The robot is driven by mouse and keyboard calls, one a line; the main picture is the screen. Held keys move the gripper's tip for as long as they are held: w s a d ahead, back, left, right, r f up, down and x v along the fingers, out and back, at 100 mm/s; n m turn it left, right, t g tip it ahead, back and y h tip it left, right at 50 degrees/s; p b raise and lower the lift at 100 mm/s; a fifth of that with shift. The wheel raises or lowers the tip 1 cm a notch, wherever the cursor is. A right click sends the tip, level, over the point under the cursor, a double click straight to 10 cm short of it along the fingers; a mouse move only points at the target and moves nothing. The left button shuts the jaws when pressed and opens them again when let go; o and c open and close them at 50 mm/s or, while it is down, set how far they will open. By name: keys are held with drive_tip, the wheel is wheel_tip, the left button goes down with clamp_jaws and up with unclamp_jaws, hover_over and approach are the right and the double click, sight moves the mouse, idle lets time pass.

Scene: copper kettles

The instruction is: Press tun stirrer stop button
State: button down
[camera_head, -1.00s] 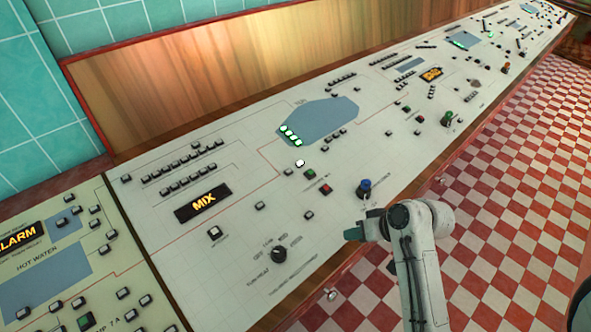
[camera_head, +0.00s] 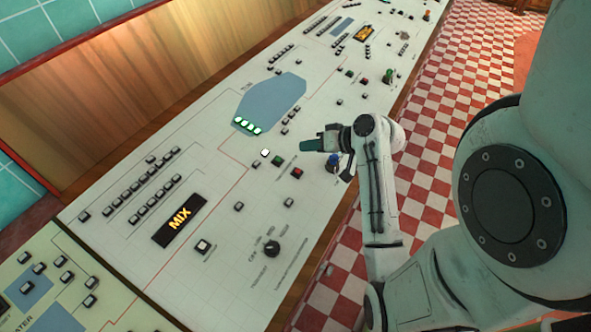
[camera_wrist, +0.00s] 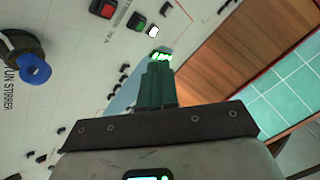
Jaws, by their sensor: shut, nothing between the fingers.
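The red button (camera_head: 297,173) sits on the cream control panel (camera_head: 225,235), beside a green button (camera_head: 277,160). In the wrist view the red button (camera_wrist: 103,8) is at the top edge, left of the green button (camera_wrist: 136,22). A blue-topped knob (camera_head: 334,162) stands nearby, partly behind my arm; in the wrist view the knob (camera_wrist: 35,70) is beside lettering reading "UN STIRRER". My gripper (camera_head: 305,145) has its dark green fingers shut and empty over the panel, near these buttons. Its fingers (camera_wrist: 157,75) point up the wrist view, and no contact with a button is visible.
A lit white button (camera_head: 265,153) and a row of green-lit buttons (camera_head: 246,126) lie close by. A MIX display (camera_head: 179,220) and a black rotary knob (camera_head: 271,249) are nearer. A wooden backboard (camera_head: 140,80) runs behind the panel; checkered floor (camera_head: 450,120) lies right.

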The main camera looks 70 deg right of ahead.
drive_tip(key=shift+f, duration=0.1)
drive_tip(key=b, duration=0.7)
hover_over(297, 172)
drive_tip(key=s, duration=0.2)
drive_tip(key=f, duration=0.7)
drive_tip(key=shift+s, duration=0.2)
drive_tip(key=shift+w+d+f+b, duration=0.1)
drive_tip(key=shift+w+f+b, duration=0.1)
drive_tip(key=shift+f+b, duration=0.4)
drive_tip(key=shift+f, duration=0.25)
drive_tip(key=shift+w+f, duration=0.1)
drive_tip(key=shift+f, duration=0.15)
drive_tip(key=shift+f, duration=0.35)
idle(0.8)
drive_tip(key=shift+r, duration=0.1)
drive_tip(key=shift+r+p, duration=0.7)
drive_tip(key=shift+p, duration=0.1)
